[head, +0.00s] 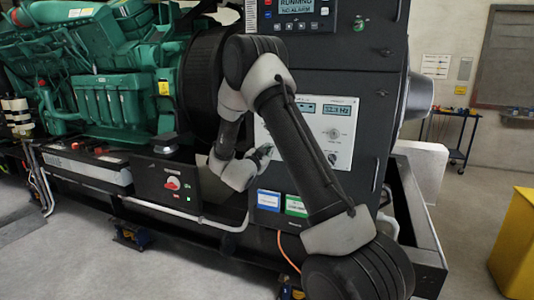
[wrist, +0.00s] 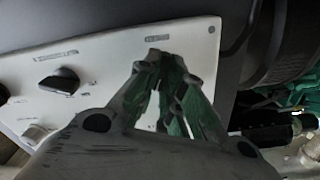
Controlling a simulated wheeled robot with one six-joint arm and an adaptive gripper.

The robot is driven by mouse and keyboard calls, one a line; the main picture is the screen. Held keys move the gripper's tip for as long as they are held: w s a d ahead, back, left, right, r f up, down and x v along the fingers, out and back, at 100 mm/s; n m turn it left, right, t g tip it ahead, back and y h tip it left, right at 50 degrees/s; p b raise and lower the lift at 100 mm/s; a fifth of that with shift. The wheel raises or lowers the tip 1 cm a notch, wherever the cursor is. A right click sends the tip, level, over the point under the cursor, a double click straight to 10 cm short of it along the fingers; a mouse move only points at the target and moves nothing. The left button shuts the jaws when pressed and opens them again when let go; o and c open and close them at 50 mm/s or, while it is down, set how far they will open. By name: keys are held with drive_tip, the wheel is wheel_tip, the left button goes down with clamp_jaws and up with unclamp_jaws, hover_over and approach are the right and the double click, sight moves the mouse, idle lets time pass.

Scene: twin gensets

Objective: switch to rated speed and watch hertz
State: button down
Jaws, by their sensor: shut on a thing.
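The white control panel (head: 343,150) on the dark cabinet carries small lit displays. The right display (head: 336,110) shows Hz, with digits too small to read surely. My gripper (head: 263,156) is at the panel's lower left, partly hidden by my arm. In the wrist view the fingers (wrist: 174,60) reach the white panel (wrist: 100,55) just under a small label (wrist: 158,37). They are closed on a small panel switch there, which the fingers hide, so its position cannot be told. A black selector knob (wrist: 60,80) is left of the fingers, apart from them.
A controller screen (head: 306,6) above reads RUNNING, NO ALARM. A green engine (head: 100,75) and a box with a red switch (head: 172,183) stand left. Blue (head: 268,200) and green (head: 296,205) labels are below the panel. A yellow box (head: 515,245) is at right, with open floor before it.

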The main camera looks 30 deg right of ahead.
drive_tip(key=shift+m, duration=0.6)
drive_tip(key=c, duration=1.5)
unclamp_jaws()
drive_tip(key=shift+c, duration=0.2)
drive_tip(key=v, duration=1.2)
